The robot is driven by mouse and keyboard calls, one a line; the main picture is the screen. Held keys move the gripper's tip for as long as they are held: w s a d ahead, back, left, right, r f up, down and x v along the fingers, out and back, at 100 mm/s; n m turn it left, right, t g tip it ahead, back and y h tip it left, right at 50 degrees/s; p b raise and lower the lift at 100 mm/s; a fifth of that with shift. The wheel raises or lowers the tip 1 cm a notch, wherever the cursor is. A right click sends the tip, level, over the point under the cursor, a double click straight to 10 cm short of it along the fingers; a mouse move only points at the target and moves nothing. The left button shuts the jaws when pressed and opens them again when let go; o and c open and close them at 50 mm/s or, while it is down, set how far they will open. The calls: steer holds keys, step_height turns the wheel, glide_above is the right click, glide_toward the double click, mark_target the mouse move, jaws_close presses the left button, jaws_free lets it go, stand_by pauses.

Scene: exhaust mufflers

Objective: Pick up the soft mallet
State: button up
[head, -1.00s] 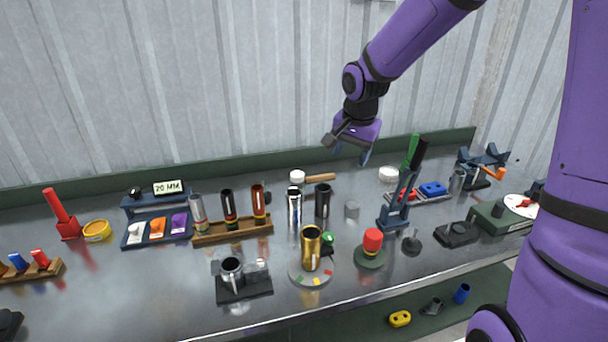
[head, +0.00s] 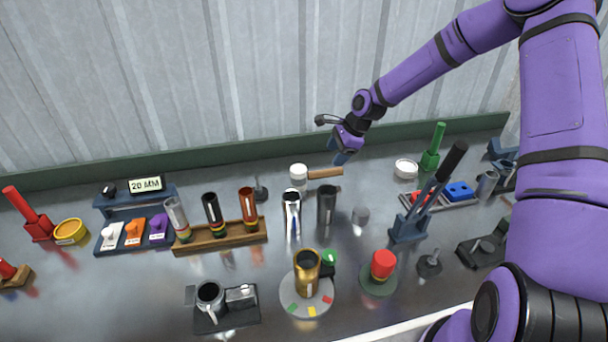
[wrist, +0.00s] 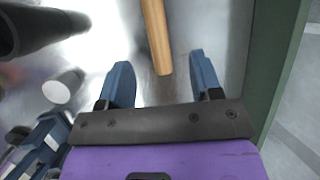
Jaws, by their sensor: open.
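The soft mallet has a white head (head: 299,172) and a tan wooden handle (head: 325,172), and lies at the back of the metal bench. Its handle points right in the head view. In the wrist view the handle (wrist: 157,38) comes down from the top edge and ends between and just ahead of the blue fingers; the mallet head is out of that view. My gripper (head: 341,158) is above the bench by the handle's right end. Its two fingers (wrist: 162,80) are apart with nothing held between them.
A dark cylinder (head: 327,204) and a chrome cylinder (head: 291,212) stand in front of the mallet. The green back ledge (head: 240,166) runs close behind the mallet.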

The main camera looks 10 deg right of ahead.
mark_target(324, 171)
steer(key=x, duration=0.4)
steer(key=shift+a+f, duration=0.1)
steer(key=shift+f, duration=0.15)
steer(key=shift+s+x, duration=0.1)
steer(key=shift+x, duration=1.3)
steer(key=shift+s+x, duration=0.15)
steer(key=shift+x, duration=1.25)
steer(key=shift+a+f, duration=0.1)
steer(key=shift+a, duration=0.1)
steer(key=c, duration=1)
